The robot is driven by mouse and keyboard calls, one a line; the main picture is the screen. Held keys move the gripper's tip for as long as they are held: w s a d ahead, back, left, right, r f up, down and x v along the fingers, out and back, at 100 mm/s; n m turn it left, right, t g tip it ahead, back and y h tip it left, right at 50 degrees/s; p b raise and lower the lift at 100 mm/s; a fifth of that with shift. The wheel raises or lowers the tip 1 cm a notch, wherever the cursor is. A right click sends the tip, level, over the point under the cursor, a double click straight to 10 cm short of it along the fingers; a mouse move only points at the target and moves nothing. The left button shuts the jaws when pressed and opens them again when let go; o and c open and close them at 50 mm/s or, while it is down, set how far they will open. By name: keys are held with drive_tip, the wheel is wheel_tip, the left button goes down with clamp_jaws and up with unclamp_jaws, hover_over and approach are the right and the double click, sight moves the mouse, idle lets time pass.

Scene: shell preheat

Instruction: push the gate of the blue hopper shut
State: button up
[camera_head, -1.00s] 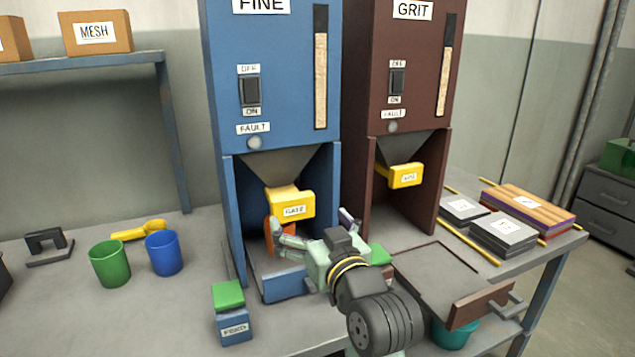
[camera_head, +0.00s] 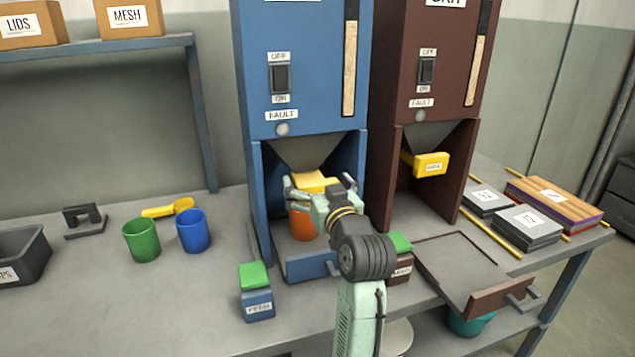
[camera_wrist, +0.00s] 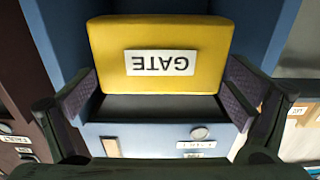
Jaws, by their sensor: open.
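The blue hopper (camera_head: 305,75) stands at the back of the bench. Its yellow gate (camera_head: 314,180) sticks out under the funnel, partly hidden by my gripper in the head view. My gripper (camera_head: 319,187) is open and empty in front of the gate. In the wrist view, the gate's yellow front face (camera_wrist: 160,38) with its upside-down label fills the upper middle. The fingers (camera_wrist: 160,92) lie on either side of the face. Whether they touch it I cannot tell.
An orange cup (camera_head: 302,224) stands under the gate. The brown hopper (camera_head: 425,85) is close on the right, with its own yellow gate (camera_head: 431,164). A feed block with a green top (camera_head: 253,276) is at the front left. Green (camera_head: 142,241) and blue (camera_head: 193,231) cups stand further left.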

sight(306, 167)
drive_tip(key=c, duration=1.7)
drive_tip(key=x, duration=0.4)
drive_tip(key=shift+w+a, duration=0.15)
drive_tip(key=shift+w, duration=0.25)
drive_tip(key=shift+r, duration=0.1)
drive_tip(key=o, duration=1.7)
